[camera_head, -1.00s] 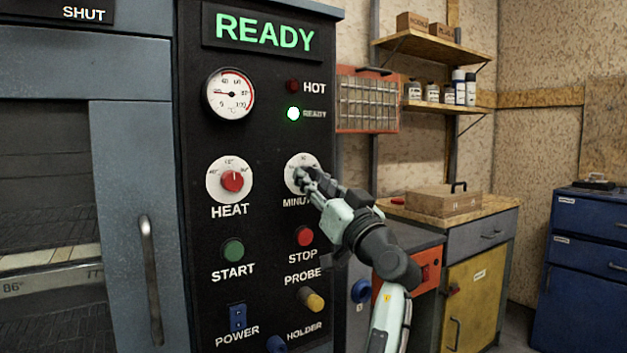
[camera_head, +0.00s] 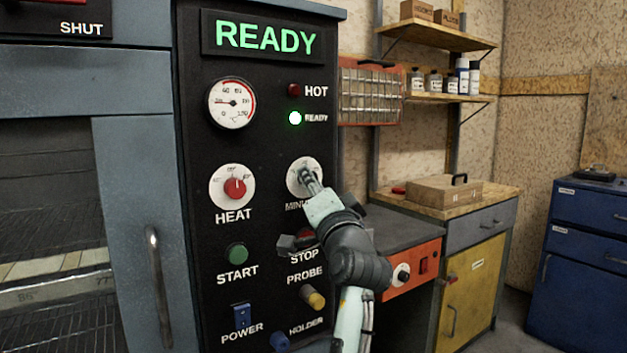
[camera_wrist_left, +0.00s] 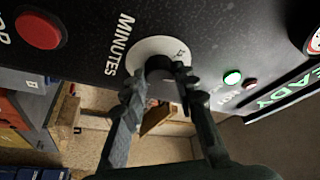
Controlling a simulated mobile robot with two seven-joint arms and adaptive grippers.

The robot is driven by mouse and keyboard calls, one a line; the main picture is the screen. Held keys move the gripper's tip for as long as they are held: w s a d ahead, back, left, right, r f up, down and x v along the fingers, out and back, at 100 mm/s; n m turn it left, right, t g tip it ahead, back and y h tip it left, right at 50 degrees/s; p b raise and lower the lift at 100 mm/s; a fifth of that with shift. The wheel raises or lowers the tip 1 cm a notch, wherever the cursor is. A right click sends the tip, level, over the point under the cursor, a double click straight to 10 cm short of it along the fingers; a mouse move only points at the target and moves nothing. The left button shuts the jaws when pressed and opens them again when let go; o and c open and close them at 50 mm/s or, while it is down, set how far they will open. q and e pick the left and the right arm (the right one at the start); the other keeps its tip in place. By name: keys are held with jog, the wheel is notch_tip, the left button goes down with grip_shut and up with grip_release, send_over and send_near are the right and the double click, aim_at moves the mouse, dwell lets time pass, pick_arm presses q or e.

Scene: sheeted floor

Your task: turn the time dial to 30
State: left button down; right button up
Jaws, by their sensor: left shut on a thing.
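The time dial, marked MINUTES, has a round white plate (camera_head: 296,168) on the black oven panel. In the left wrist view its plate (camera_wrist_left: 148,47) carries a dark knob in the middle, with the fingers on both sides of it. My left gripper (camera_head: 311,181) is shut on this knob, and the fingertips also show in the left wrist view (camera_wrist_left: 158,78). The fingers hide most of the dial's scale and pointer, so I cannot read its setting. My right gripper is not in view.
The HEAT dial (camera_head: 234,188) sits left of the time dial. The green START button (camera_head: 236,253) and yellow PROBE knob (camera_head: 313,297) are lower down. The READY lamp (camera_head: 295,118) glows green. A workbench (camera_head: 400,232) stands to the right.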

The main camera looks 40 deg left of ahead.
pick_arm(q)
jog(key=shift+m+h, duration=0.5)
jog(key=shift+m, duration=0.8)
jog(key=c, duration=1.2)
grip_release()
jog(key=r, duration=0.9)
jog(key=shift+s+r, duration=0.2)
jog(key=shift+s, duration=0.1)
jog(key=shift+w+r, duration=0.2)
jog(key=shift+r, duration=0.2)
jog(key=shift+f, duration=0.1)
